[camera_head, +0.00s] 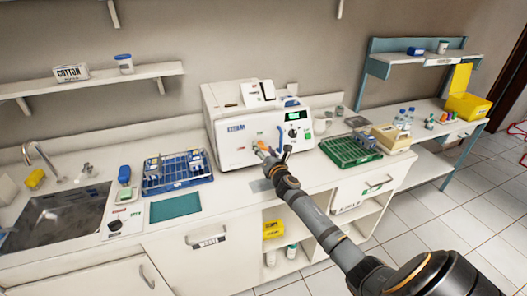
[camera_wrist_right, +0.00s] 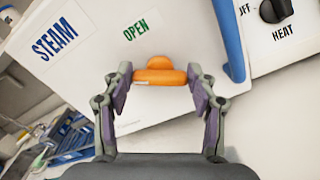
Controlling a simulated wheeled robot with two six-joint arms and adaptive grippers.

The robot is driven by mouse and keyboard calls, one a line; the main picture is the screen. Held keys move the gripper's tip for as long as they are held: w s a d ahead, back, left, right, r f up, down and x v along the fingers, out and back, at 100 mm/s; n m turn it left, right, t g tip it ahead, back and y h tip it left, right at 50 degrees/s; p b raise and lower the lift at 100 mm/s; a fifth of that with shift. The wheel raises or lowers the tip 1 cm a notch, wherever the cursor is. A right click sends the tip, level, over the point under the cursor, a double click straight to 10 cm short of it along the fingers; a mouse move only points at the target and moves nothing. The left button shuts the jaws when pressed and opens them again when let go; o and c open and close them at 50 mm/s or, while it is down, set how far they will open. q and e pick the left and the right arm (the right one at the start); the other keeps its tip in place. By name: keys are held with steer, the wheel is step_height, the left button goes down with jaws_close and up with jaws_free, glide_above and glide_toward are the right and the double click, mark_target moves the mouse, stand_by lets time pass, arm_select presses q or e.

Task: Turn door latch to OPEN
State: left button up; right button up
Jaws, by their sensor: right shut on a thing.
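The white steam machine (camera_head: 228,150) stands on the counter against the wall. In the right wrist view its front door (camera_wrist_right: 95,50) carries a blue STEAM label and a green OPEN label (camera_wrist_right: 141,28). The orange door latch (camera_wrist_right: 160,76) lies below the OPEN label, its long bar roughly level in that view and a rounded knob at its middle. My right gripper (camera_wrist_right: 160,82) is shut on the latch, one purple-padded finger at each end. In the head view the gripper (camera_head: 268,155) partly hides the latch. My left gripper is not in view.
A blue vertical handle (camera_wrist_right: 228,40) stands right of the latch, near the black HEAT knob (camera_wrist_right: 276,12). A blue rack (camera_head: 177,182) is left of the machine and a green rack (camera_head: 350,152) right of it.

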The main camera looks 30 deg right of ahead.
steer(key=m, duration=0.2)
steer(key=m+b, duration=0.1)
steer(key=m, duration=0.2)
steer(key=shift+d+f+m+b, duration=0.1)
steer(key=shift+f+m+b, duration=0.1)
steer(key=shift+m+b, duration=0.1)
steer(key=m+b, duration=0.2)
steer(key=m, duration=0.4)
steer(key=shift+m, duration=0.3)
steer(key=o, duration=1.1)
steer(key=shift+o, duration=0.2)
steer(key=shift+s, duration=0.1)
steer(key=v, duration=1.2)
